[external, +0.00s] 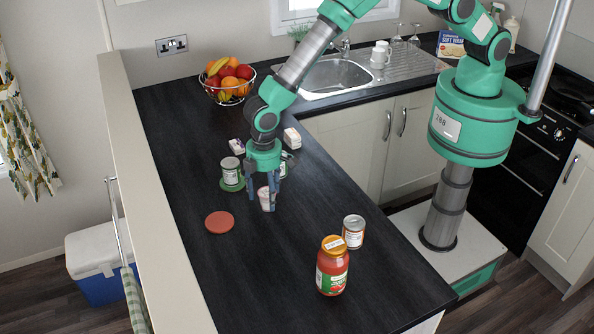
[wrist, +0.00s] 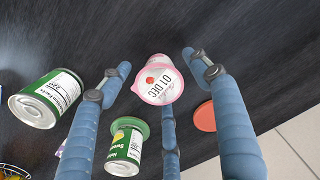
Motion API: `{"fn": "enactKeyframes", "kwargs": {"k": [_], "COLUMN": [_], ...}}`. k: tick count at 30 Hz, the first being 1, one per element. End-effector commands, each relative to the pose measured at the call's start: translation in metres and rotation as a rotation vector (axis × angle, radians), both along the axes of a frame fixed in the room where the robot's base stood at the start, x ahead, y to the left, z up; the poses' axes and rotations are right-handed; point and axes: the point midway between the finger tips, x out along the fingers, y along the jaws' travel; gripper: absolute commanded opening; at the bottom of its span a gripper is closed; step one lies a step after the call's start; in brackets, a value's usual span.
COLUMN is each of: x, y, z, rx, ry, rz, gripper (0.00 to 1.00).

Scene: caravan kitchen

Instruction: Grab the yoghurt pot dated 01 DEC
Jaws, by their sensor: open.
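The yoghurt pot (external: 264,199) is small, white and pink and stands on the dark worktop. In the wrist view its pale lid (wrist: 158,82) faces the camera and reads "01 DEC", with a pink rim and a red dot. My gripper (external: 263,200) points down over the pot with its blue-grey fingers spread around it. In the wrist view the open fingers (wrist: 156,64) stand on different sides of the pot, and gaps show at the left and right. The fingers partly hide the pot in the external view.
Two green-labelled cans (external: 231,172) (external: 287,163) stand close behind my gripper. A flat red disc (external: 219,222) lies to the left. A red-sauce jar (external: 333,267) and a tin (external: 353,231) stand front right. The front-left worktop is clear.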

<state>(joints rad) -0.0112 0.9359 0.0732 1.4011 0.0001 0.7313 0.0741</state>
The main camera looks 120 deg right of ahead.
Motion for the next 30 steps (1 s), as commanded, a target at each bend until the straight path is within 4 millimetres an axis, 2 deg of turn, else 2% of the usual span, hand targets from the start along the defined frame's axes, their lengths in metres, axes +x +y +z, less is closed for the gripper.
{"fn": "enactKeyframes", "kwargs": {"k": [8, 15, 16, 30], "x": [0.0000, 0.0000, 0.0000, 0.0006], "y": [0.0000, 0.0000, 0.0000, 0.0000], "z": [0.0002, 0.0002, 0.0002, 0.0053], "rx": [0.000, 0.000, 0.000, 0.000], "ry": [0.000, 0.000, 0.000, -0.001], "rz": [0.000, 0.000, 0.000, 0.000], "gripper": [0.63, 0.17, 0.14, 0.13]}}
